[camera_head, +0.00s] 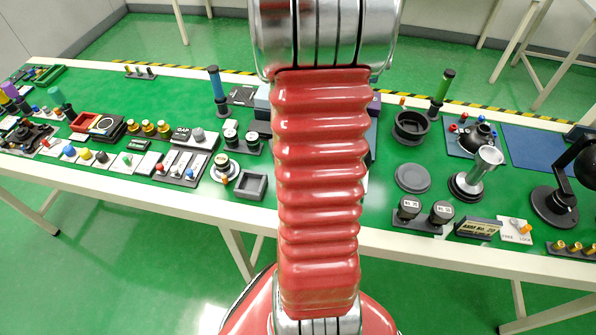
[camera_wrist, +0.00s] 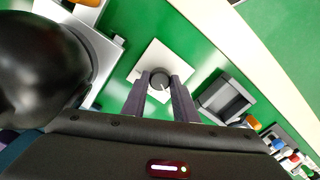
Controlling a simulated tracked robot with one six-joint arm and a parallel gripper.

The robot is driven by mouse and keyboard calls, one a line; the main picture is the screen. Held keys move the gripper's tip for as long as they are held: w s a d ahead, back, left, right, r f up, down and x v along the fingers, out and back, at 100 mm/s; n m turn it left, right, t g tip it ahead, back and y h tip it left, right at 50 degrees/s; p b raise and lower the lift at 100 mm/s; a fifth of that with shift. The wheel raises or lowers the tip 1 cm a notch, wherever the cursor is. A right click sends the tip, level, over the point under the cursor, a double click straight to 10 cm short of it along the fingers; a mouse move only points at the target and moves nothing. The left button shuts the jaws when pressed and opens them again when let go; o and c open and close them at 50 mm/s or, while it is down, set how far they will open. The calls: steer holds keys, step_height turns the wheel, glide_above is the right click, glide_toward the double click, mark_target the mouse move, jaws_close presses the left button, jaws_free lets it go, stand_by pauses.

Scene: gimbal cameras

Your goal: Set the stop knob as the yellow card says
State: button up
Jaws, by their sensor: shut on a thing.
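A dark grey round knob (camera_wrist: 160,79) with a pale pointer line sits on a white square plate (camera_wrist: 171,62) in the wrist view. The fingers of my gripper (camera_wrist: 159,85) stand on both sides of the knob and are shut on it. The pointer slants toward the lower right in that view. Any markings on the plate are too small to read. In the head view my arm covers the gripper and the knob. A yellowish label on a dark stand (camera_head: 478,228) shows at the front right in the head view. I cannot tell its wording for certain.
A grey open box (camera_wrist: 226,98) stands close to the plate; what looks like the same box (camera_head: 251,186) shows left of my arm. A large black rounded shape (camera_wrist: 38,68) fills the wrist view's left. A grey disc (camera_head: 412,178) and twin knobs (camera_head: 441,212) lie right of my arm.

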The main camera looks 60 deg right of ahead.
steer(key=shift+w+a+m, duration=0.1)
steer(key=shift+a+m, duration=0.1)
steer(key=shift+m, duration=0.1)
steer(key=o, duration=1)
steer(key=shift+o, duration=0.3)
steer(key=shift+d+r, duration=0.1)
step_height(320, 180, up, 14)
steer(key=shift+f, duration=0.2)
